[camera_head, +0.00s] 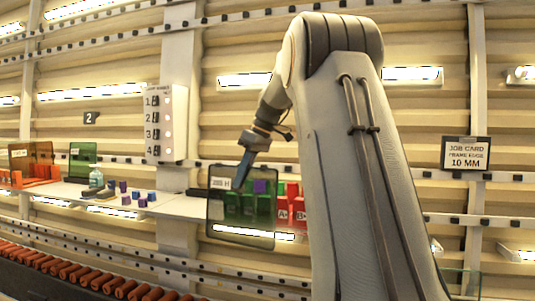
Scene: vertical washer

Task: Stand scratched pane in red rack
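A dark, see-through pane (226,211) with a "JOB H" label stands upright in front of the shelf, its lower edge below the shelf top. My gripper (238,184) reaches down to the pane's upper left part and appears shut on it; the fingers look narrow and blue. No scratch can be made out at this size. A red rack (283,214) with lettered slots sits on the shelf to the right of the pane, partly hidden by my arm. Green rack parts (249,204) show through the pane.
The shelf (187,206) carries small purple and blue blocks (142,202). An orange rack with a brown pane (40,158) and a green pane (82,158) stand at the left. A numbered panel (166,122) hangs on the wall. A roller conveyor (90,277) runs below. A job card (466,153) hangs right.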

